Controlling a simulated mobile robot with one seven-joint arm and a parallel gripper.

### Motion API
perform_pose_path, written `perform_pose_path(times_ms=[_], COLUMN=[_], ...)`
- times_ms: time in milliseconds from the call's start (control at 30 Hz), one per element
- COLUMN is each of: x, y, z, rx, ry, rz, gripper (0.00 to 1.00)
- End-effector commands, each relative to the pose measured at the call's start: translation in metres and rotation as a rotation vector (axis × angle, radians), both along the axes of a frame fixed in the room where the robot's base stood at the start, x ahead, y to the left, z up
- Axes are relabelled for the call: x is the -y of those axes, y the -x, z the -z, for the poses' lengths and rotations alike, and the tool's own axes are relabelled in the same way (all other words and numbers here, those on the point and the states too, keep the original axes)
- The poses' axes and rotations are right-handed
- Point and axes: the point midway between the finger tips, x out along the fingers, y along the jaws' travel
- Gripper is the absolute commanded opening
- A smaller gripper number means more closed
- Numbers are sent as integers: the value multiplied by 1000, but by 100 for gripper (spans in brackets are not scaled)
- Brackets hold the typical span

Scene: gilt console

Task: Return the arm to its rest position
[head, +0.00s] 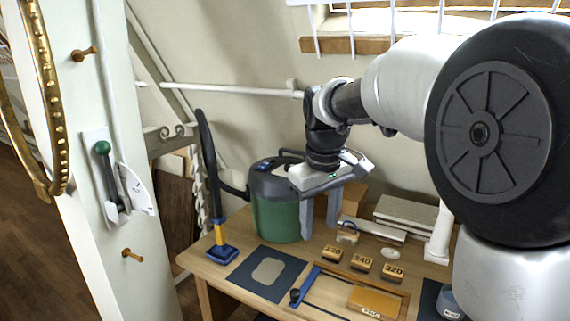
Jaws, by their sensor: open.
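My arm reaches in from the right over a wooden workbench (213,277). My gripper (320,232) points down above the back of the bench, with its two grey fingers apart and nothing seen between them.
Sanding blocks marked 120, 240 and 320 (362,264) sit below and right of my gripper. A blue-based upright tool (221,252) stands at the left. A wall lever (107,170) is left.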

Motion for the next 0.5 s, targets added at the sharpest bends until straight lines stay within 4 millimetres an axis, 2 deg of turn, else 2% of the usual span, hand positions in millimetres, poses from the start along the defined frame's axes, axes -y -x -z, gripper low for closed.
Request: perform_pose_path(times_ms=[33, 200, 300, 400, 500], x=[9, 35, 47, 55, 60], y=[25, 101, 144, 181, 208], z=[-22, -53, -59, -56, -48], rx=[36, 138, 196, 246, 283], ry=[-7, -48, -82, -119, -152], rz=[47, 208, 303, 385, 449], gripper=[43, 43, 43, 43, 43])
